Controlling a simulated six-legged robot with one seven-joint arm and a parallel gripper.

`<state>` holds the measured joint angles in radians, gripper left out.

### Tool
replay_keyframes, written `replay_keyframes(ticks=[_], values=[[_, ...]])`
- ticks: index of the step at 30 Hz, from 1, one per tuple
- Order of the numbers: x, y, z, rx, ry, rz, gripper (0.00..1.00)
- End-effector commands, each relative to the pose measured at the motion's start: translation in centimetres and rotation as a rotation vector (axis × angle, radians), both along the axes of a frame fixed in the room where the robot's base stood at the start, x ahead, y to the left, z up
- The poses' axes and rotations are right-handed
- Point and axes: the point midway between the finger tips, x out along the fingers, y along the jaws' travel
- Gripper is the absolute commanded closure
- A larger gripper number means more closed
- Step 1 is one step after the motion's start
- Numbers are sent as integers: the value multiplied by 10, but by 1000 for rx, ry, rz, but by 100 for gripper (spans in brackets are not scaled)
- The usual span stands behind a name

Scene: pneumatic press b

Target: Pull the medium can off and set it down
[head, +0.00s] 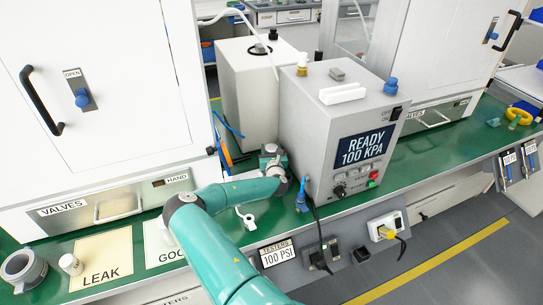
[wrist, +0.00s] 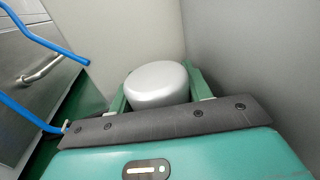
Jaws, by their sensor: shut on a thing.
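In the wrist view, a can (wrist: 157,84) with a smooth, rounded, pale grey top sits between the two green fingers of my gripper (wrist: 160,92). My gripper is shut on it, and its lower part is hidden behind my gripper. In the head view, my gripper (head: 271,158) is in the gap between the rear grey box and the READY 100 KPA tester; the held can cannot be made out clearly there. Whether the can is still on a fitting cannot be told.
The grey tester (head: 315,140) stands close on the right, the rear box (head: 243,95) behind. Blue hoses (wrist: 40,45) hang at left in the wrist view. LEAK (head: 108,262) and GOOD (head: 163,243) mats lie at the bench's front left, near a small white can (head: 70,264) and a grey ring (head: 22,268).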

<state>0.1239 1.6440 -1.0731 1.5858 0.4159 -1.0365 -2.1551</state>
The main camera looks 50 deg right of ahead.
Motion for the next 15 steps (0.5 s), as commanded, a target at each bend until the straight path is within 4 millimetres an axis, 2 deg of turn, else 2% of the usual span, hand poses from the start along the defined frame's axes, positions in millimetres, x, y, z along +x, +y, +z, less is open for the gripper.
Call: replay_keyframes(ticks=[15], values=[[0,0,15,-1,-1,0,92]])
